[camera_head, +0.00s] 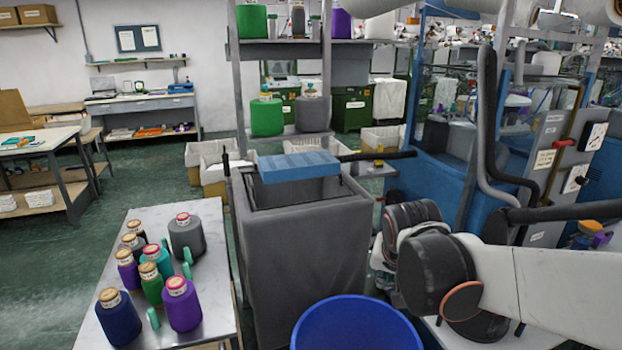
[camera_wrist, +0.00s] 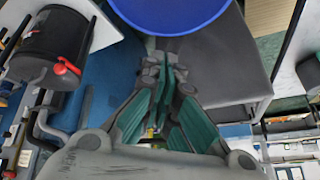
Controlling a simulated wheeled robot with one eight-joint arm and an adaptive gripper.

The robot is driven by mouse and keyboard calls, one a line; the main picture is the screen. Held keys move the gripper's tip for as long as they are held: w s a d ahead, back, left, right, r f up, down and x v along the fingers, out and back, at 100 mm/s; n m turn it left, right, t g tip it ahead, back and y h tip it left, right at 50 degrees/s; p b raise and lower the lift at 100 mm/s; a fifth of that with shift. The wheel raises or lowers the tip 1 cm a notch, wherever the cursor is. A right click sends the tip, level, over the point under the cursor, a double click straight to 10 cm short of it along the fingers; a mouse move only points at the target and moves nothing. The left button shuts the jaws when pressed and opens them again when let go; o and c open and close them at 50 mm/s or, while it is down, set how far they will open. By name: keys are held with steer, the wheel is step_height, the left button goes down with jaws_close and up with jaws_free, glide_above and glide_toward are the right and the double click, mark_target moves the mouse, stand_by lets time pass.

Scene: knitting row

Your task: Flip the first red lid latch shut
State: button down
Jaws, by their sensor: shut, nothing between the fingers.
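In the wrist view, a red latch (camera_wrist: 64,67) sits on the lower right end of a dark rounded drum (camera_wrist: 50,42) at the upper left. Its exact angle is too small to tell. My gripper (camera_wrist: 163,68), with green finger pads, is shut and empty in the middle of the wrist view. It is to the right of the latch and apart from it. In the head view I cannot make out the latch, and my fingers are hidden behind my arm.
A blue bucket (camera_head: 355,327) stands in front of a grey bin (camera_head: 305,245); the bucket also shows at the top of the wrist view (camera_wrist: 170,12). A steel table (camera_head: 215,300) with several yarn cones stands at left. A blue machine (camera_head: 425,160) with black hoses stands at right.

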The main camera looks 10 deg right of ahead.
steer(key=w+d+f+m+g+h+p, duration=0.1)
steer(key=d+f+m, duration=0.2)
steer(key=d, duration=0.7)
steer(key=w+d+f+m+g+h+p, duration=0.1)
steer(key=d+f+m+g+p, duration=0.1)
steer(key=d, duration=0.8)
steer(key=shift+w+f+m+h, duration=0.3)
steer(key=shift+f+m, duration=0.2)
steer(key=shift+f, duration=0.2)
steer(key=w+d+f+b, duration=0.3)
steer(key=d+f, duration=0.4)
steer(key=f, duration=0.1)
steer(key=shift+w+d, duration=0.3)
steer(key=shift+w, duration=0.1)
steer(key=shift+s+d, duration=0.1)
